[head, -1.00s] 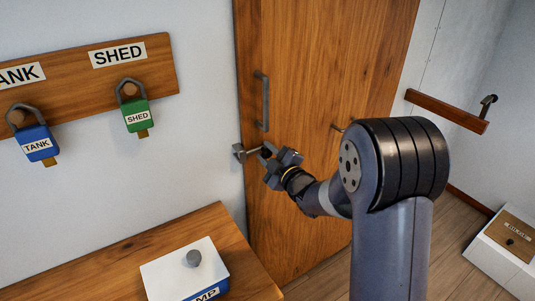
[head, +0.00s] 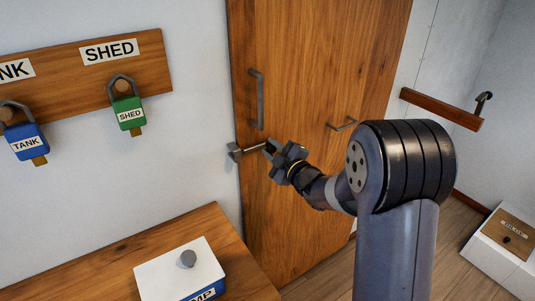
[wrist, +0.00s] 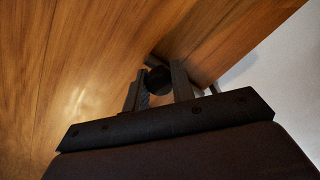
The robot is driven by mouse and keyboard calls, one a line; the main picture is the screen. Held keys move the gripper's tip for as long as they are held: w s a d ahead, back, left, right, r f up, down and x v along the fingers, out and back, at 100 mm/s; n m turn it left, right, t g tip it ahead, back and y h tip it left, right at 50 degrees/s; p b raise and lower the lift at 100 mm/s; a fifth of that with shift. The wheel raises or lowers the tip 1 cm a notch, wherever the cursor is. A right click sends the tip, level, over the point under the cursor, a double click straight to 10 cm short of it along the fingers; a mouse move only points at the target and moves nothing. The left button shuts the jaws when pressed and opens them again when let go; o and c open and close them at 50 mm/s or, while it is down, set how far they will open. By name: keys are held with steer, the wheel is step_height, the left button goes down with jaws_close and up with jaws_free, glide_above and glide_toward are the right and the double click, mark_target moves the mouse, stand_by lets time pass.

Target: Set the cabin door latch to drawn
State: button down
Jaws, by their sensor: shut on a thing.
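The brown wooden cabin door (head: 300,90) stands in the middle of the head view, with a grey vertical pull handle (head: 257,100). Below that handle is the latch: a grey block (head: 234,152) at the door's left edge and a thin metal rod (head: 254,149) running right from it to my gripper (head: 270,150). In the wrist view my gripper (wrist: 156,82) is shut on a dark round latch knob (wrist: 158,80) between its fingers. The fingers partly hide the knob, and the rod's end is hidden in the head view.
A second grey handle (head: 342,124) sits on the door, right of my gripper. Blue (head: 26,143) and green (head: 128,113) padlocks hang on a wall board. A white-topped box (head: 180,270) stands on the wooden counter (head: 110,255). A wall rail (head: 440,108) is at right.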

steer(key=c, duration=1.2)
jaws_free()
steer(key=shift+a, duration=0.1)
steer(key=b+v, duration=0.2)
steer(key=v, duration=0.8)
steer(key=shift+s+d, duration=0.3)
steer(key=shift+a, duration=0.1)
steer(key=p+x, duration=0.1)
steer(key=x, duration=0.4)
steer(key=p+x, duration=0.1)
steer(key=x, duration=0.5)
steer(key=shift+s+a+r+p, duration=0.1)
steer(key=shift+s+a+p, duration=0.2)
steer(key=shift+p, duration=0.1)
steer(key=shift+s+a, duration=0.35)
steer(key=shift+a, duration=0.15)
